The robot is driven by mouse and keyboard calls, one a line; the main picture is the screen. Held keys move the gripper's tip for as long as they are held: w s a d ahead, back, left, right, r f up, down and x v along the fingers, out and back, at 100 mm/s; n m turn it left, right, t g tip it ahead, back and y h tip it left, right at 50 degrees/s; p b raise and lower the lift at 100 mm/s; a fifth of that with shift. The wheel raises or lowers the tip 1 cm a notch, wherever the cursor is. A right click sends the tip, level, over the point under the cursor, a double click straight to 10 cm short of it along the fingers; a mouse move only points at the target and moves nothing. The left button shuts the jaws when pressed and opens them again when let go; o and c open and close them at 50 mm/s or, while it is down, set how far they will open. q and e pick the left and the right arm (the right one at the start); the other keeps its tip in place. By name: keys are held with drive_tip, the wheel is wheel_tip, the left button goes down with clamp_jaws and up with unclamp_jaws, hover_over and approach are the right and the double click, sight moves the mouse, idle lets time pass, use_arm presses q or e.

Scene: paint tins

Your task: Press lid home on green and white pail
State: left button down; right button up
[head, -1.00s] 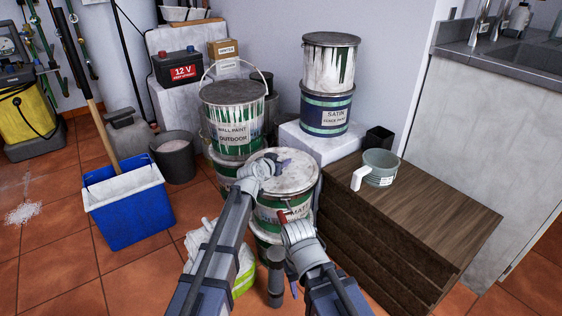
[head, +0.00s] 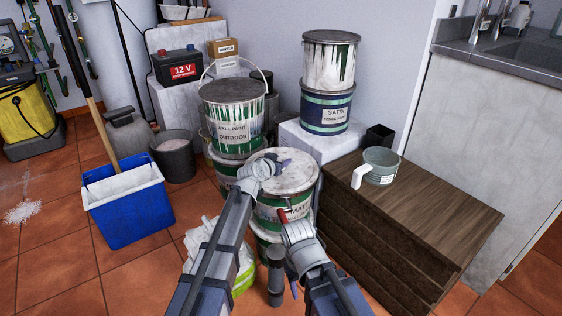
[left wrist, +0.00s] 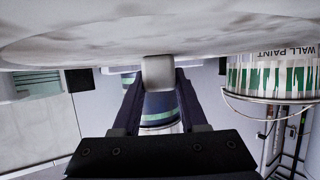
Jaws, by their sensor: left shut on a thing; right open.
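A green and white pail marked MATT (head: 268,214) stands in the middle of the head view, on top of another tin. A pale, smudged lid (head: 300,178) lies across its top and looks about level; I cannot tell how tightly it sits. My left gripper (head: 285,163) is over the lid. In the left wrist view the lid (left wrist: 60,35) fills the top, and my fingers are shut on a pale block-like piece (left wrist: 158,72) at the lid's surface. My right gripper (head: 293,287) is low in front of the pail, open, mostly hidden by its wrist.
A WALL PAINT pail (head: 232,112) with a wire handle stands close behind left. Stacked tins (head: 327,112) stand behind right on a pale block. A blue bucket (head: 130,210) stands on the floor at left.

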sight(272, 180)
use_arm(q)
drive_tip(key=shift+f, duration=0.2)
drive_tip(key=shift+c, duration=1.8)
unclamp_jaws()
drive_tip(key=shift+r, duration=0.1)
drive_tip(key=p+v, duration=0.3)
drive_tip(key=v, duration=0.5)
drive_tip(key=shift+w, duration=0.1)
